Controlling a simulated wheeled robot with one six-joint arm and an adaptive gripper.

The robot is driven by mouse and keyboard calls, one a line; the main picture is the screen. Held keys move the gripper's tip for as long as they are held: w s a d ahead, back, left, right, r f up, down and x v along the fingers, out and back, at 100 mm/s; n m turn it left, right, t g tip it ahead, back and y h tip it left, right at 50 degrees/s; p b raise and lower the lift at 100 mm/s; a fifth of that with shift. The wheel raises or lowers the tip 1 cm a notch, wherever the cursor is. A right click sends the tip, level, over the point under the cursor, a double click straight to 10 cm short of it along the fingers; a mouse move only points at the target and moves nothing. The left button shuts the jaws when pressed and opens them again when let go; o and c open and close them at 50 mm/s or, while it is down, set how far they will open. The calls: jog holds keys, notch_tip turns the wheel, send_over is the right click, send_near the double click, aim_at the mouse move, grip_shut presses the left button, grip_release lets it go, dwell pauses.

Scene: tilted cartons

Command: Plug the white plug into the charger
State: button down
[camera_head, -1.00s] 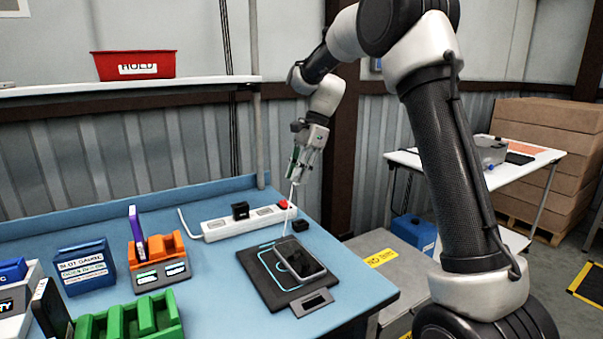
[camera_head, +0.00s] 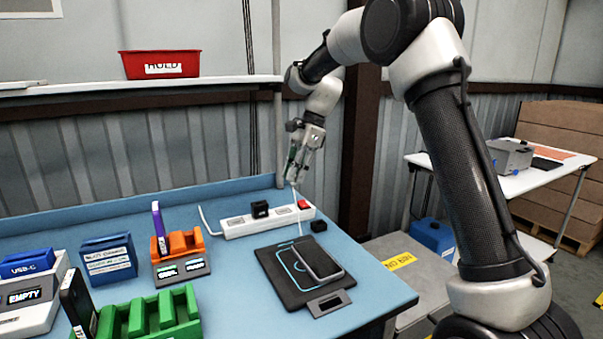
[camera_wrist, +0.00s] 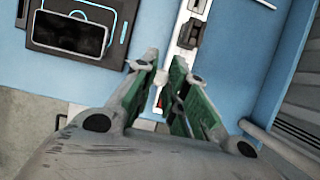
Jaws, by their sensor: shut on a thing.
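My gripper (camera_head: 294,180) is shut on the white plug, which is small and mostly hidden between the fingers. A thin white cable (camera_head: 298,215) hangs from it toward the pad. In the wrist view my gripper (camera_wrist: 166,70) shows green-lined fingers above the strip. A black block, seemingly the charger (camera_head: 260,208), stands in the white power strip (camera_head: 236,225). In the wrist view the charger (camera_wrist: 191,32) lies beyond the fingertips. My gripper is above the strip's right end, near its red switch (camera_head: 304,204), apart from the charger.
A phone (camera_head: 318,261) lies on a dark pad (camera_head: 270,265) in front of the strip. A small black block (camera_head: 318,226) is beside the strip's right end. Orange (camera_head: 178,243) and green (camera_head: 150,318) holders stand left. A shelf (camera_head: 90,94) overhangs the bench's back.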

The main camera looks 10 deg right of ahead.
jog(key=w+a, duration=0.2)
jog(key=a, duration=0.7)
jog(key=shift+w+a, duration=0.3)
jog(key=shift+w, duration=0.1)
dwell(0.4)
jog(key=shift+f, duration=0.1)
dwell(0.4)
jog(key=shift+f, duration=2.4)
jog(key=shift+f, duration=0.7)
jog(key=c, duration=1.4)
grip_release()
jog(key=shift+o, duration=0.5)
jog(key=o, duration=0.3)
jog(key=shift+o, duration=0.2)
